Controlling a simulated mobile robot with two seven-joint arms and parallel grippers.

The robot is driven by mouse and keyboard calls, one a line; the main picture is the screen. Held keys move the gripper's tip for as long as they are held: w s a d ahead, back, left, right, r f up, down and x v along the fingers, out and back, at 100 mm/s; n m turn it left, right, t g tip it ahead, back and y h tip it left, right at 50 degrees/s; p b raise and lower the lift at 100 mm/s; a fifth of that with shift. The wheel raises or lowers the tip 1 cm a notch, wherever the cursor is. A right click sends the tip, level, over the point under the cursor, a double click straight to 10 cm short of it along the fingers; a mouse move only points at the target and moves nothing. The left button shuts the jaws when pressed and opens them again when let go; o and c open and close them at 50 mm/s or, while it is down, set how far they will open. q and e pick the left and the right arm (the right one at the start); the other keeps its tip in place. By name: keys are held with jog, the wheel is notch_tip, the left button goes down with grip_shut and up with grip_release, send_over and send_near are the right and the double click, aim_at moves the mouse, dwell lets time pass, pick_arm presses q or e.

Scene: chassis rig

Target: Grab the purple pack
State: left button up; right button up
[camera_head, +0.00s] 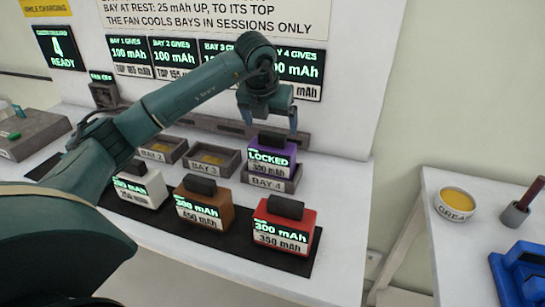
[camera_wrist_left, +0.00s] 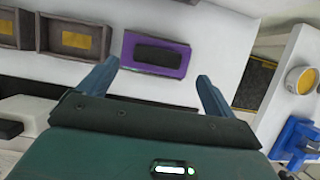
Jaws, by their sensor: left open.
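The purple pack (camera_head: 272,158) sits upright in the bay 4 tray (camera_head: 270,184), with a black handle on top. Its display reads LOCKED above what looks like 300 mAh. My left gripper (camera_head: 268,120) is open above the pack, fingers pointing down, holding nothing. In the left wrist view, the purple pack (camera_wrist_left: 156,55) lies ahead of the open left fingers (camera_wrist_left: 155,83), roughly centred between them and apart from both. My right gripper is not in view.
White (camera_head: 141,188), orange-brown (camera_head: 204,208) and red (camera_head: 284,228) packs stand on a black mat in front. Two bays (camera_head: 211,160) left of bay 4 are empty. A wall with signs (camera_head: 225,20) rises behind. A side table (camera_head: 430,200) at right holds a cup and blue object.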

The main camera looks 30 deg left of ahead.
aim_at(271, 134)
pick_arm(q)
jog(key=shift+p+x, duration=0.6)
jog(key=shift+x, duration=2.3)
jog(key=shift+s+a, duration=0.1)
jog(key=shift+a, duration=0.05)
jog(key=shift+r, duration=0.15)
jog(key=c, duration=1.9)
